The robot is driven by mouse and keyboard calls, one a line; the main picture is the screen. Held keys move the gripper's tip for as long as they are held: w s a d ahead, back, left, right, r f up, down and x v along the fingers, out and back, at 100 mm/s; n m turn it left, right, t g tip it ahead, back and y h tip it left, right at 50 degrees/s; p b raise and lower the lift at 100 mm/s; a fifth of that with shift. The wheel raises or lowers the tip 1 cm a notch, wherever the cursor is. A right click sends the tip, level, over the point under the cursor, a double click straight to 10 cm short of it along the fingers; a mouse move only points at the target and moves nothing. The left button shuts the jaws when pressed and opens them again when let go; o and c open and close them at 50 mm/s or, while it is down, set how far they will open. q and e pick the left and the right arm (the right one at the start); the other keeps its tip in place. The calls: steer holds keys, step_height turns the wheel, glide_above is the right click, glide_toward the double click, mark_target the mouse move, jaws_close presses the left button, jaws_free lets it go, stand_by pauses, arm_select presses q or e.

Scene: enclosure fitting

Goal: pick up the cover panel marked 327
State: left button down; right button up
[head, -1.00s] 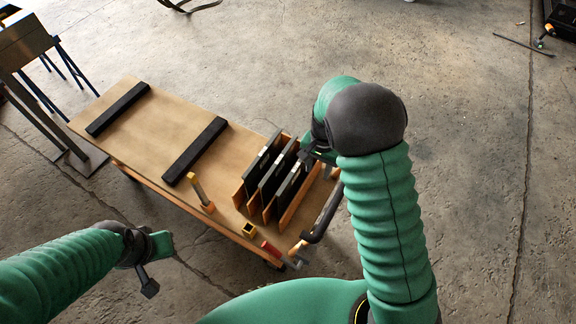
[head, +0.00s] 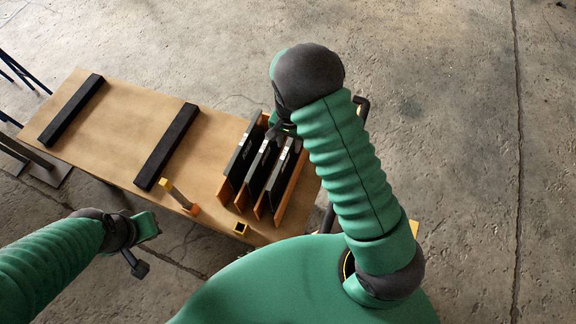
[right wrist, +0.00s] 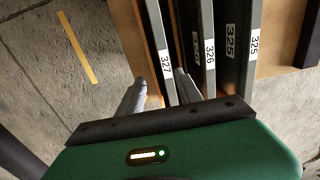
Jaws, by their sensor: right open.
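The cover panel marked 327 (right wrist: 163,64) stands upright at the left of a row of three dark panels in the right wrist view, its white label readable. My right gripper (right wrist: 160,92) is open, with one finger on each side of this panel's edge; I cannot tell if they touch it. In the head view the right gripper (head: 279,128) is at the far upper ends of the panels, partly hidden by my arm. The labels are too small to read there. My left gripper (head: 138,252) hangs off the cart's near side, empty as far as I see.
Panel 326 (right wrist: 208,52) and panel 325 (right wrist: 248,46) stand close beside panel 327. The wooden rack (head: 291,190) sits at the cart's right end.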

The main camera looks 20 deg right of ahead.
mark_target(286, 153)
steer(key=f, duration=0.2)
steer(key=a+f, duration=0.1)
steer(key=shift+w+a+f, duration=0.1)
steer(key=shift+a+f, duration=0.05)
steer(key=shift+f, duration=0.25)
steer(key=a+f, duration=0.1)
steer(key=f+p, duration=0.1)
steer(key=shift+a+f, duration=0.3)
steer(key=shift+a, duration=0.05)
steer(key=f, duration=0.3)
steer(key=shift+d+p, duration=0.35)
steer(key=shift+d, duration=0.05)
steer(key=shift+w+d+f, duration=0.1)
steer(key=shift+d+f, duration=0.35)
steer(key=shift+d, duration=0.25)
steer(key=shift+a, duration=0.1)
steer(key=shift+c, duration=1.2)
steer(key=shift+a+r, duration=0.15)
steer(key=shift+a, duration=0.05)
steer(key=shift+c, duration=1.2)
steer(key=shift+a+r, duration=0.1)
steer(key=shift+a, duration=0.45)
jaws_close()
arm_select(q)
steer(key=shift+a+r, duration=0.7)
steer(key=shift+a, duration=0.1)
arm_select(e)
steer(key=shift+d, duration=0.55)
